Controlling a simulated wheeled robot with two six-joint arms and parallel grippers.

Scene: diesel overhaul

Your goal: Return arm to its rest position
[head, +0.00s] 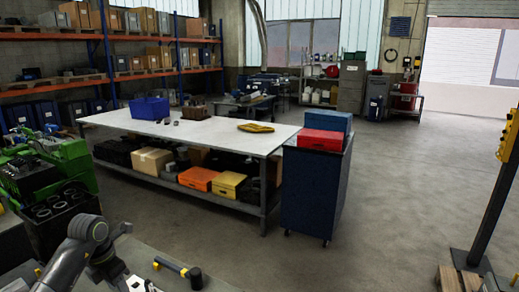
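My grey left arm (82,240) rises from the bottom left and bends down again over a grey surface. Its far end runs down toward the bottom edge, and I cannot make out the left gripper's fingers or whether they hold anything. My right arm and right gripper do not show in this view.
A mallet-like tool (182,270) lies on the grey surface (155,252) near my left arm. A green machine (62,155) stands at left. Beyond are a white-topped workbench (205,132), a blue cabinet (315,190) and a yellow post-mounted box (509,135). The middle-right floor is clear.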

